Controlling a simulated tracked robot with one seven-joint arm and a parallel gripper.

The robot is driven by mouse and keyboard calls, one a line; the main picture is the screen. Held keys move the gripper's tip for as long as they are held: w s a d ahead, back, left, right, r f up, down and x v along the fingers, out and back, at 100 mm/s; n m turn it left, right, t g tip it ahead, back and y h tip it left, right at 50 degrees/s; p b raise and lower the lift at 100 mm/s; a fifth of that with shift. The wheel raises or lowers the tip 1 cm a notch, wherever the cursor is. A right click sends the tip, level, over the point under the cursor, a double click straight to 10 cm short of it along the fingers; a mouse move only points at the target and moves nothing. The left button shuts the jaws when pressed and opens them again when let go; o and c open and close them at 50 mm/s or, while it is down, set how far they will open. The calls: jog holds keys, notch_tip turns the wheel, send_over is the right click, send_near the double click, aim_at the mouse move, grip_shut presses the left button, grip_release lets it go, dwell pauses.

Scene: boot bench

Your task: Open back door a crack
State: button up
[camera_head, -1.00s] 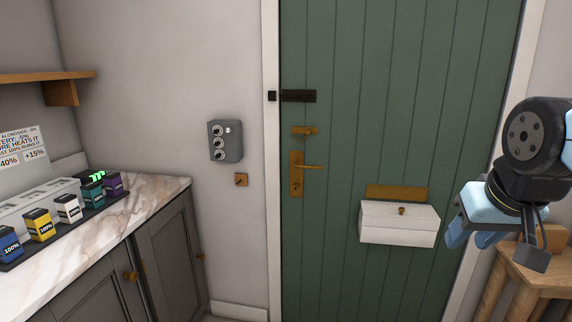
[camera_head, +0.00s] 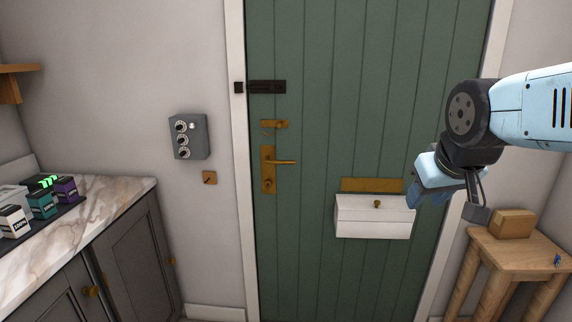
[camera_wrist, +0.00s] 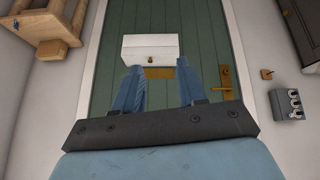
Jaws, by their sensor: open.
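The green plank back door (camera_head: 330,130) stands shut in its white frame. It has a brass lever handle on a plate (camera_head: 268,170) at its left side, a small brass latch (camera_head: 274,124) above that, and a dark bolt (camera_head: 266,87) higher up that reaches towards the frame. A white box (camera_head: 374,216) with a brass knob hangs under a brass plate (camera_head: 371,185). My gripper (camera_head: 428,196) is in front of the door's right part, away from the handle. The wrist view shows its two blue fingers (camera_wrist: 158,88) apart and empty; the handle (camera_wrist: 226,82) lies to their right.
A grey box with dials (camera_head: 189,137) and a small brass plate (camera_head: 209,178) are on the wall left of the door. A marble-topped counter (camera_head: 110,196) with small battery-like boxes stands at left. A wooden stool (camera_head: 520,246) bearing a wooden block (camera_head: 514,223) stands at right.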

aim_at(284, 163)
jog(key=w+a+f+n+t+y, duration=0.15)
jog(key=w+n, duration=0.25)
jog(key=w, duration=0.7)
jog(key=w+a+n+t, duration=0.2)
jog(key=w+n+t, duration=0.15)
jog(key=w, duration=0.65)
jog(key=w+a+n+t+y, duration=0.15)
jog(key=w+n, duration=0.35)
jog(key=w, duration=0.6)
jog(key=w+a+f+n+y, duration=1)
jog(key=w+a+f+n, duration=0.2)
jog(key=a+f+n, duration=0.25)
jog(key=shift+m+t, duration=0.35)
jog(key=shift+m, duration=0.05)
jog(key=x, duration=1.3)
jog(key=shift+a+f, duration=0.2)
jog(key=shift+c, duration=0.3)
grip_shut()
